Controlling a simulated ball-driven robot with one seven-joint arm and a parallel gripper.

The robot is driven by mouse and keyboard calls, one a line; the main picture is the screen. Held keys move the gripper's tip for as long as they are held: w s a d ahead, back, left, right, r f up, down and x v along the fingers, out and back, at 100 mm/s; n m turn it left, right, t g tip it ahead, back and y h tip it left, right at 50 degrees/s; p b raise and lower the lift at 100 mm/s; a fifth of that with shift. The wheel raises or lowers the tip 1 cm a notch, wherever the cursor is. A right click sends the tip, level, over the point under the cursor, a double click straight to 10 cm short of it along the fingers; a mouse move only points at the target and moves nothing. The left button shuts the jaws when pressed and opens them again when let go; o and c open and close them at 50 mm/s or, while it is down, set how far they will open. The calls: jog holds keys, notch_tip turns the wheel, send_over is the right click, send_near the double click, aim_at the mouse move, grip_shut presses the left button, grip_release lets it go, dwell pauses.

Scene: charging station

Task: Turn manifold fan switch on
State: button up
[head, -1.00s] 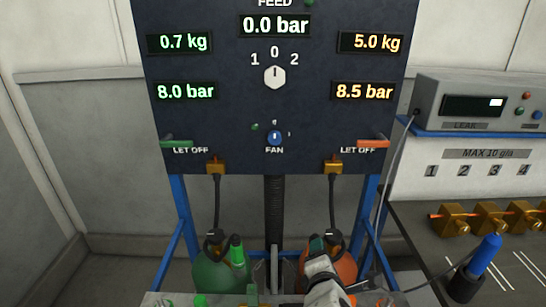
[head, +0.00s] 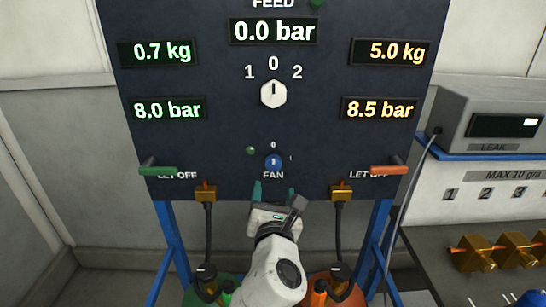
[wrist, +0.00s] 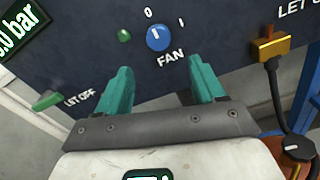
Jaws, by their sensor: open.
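The fan switch (head: 273,161) is a small blue round knob above the word FAN on the dark panel (head: 330,140). Its white mark points up toward 0, with 1 to its right; it also shows in the wrist view (wrist: 159,38). A small green lamp (wrist: 124,35) sits to its left and looks dim. My gripper (head: 272,190) is below the knob in the head view, with its two teal fingers apart and nothing between them. In the wrist view the open fingers (wrist: 160,88) point toward the panel, apart from the knob.
A green let-off lever (head: 160,170) and an orange one (head: 388,170) stick out on either side. Brass fittings with hoses (head: 206,192) hang below the panel. A white feed selector (head: 273,94) sits above. The leak tester (head: 490,118) and a bench are at right.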

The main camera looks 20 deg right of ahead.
aim_at(273, 167)
jog(key=x, duration=1.1)
jog(key=shift+w, duration=0.15)
jog(key=shift+c, duration=0.4)
jog(key=c, duration=0.9)
